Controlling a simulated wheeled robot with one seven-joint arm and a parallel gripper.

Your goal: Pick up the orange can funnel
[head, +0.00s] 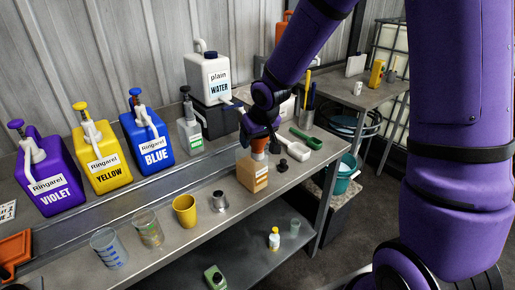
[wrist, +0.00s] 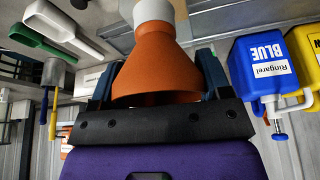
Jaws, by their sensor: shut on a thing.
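The orange can funnel (head: 258,146) is between the fingers of my gripper (head: 259,133), directly above a square can (head: 252,181) with a brown lower part on the bench. The wrist view shows the orange funnel (wrist: 155,66) large, its wide mouth towards my wrist and its narrow end pointing away, with a pale part beyond it. A dark finger lies on each side, and my gripper (wrist: 156,82) is shut on the funnel. I cannot tell whether the funnel's lower end is still in the can's neck.
Violet (head: 50,178), yellow (head: 102,157) and blue (head: 147,140) pump jugs stand at the bench's back left. The plain water jug (head: 209,76) stands behind. A yellow cup (head: 185,211) and clear beakers are at the front; a green scoop (head: 307,138) and white scoop lie right.

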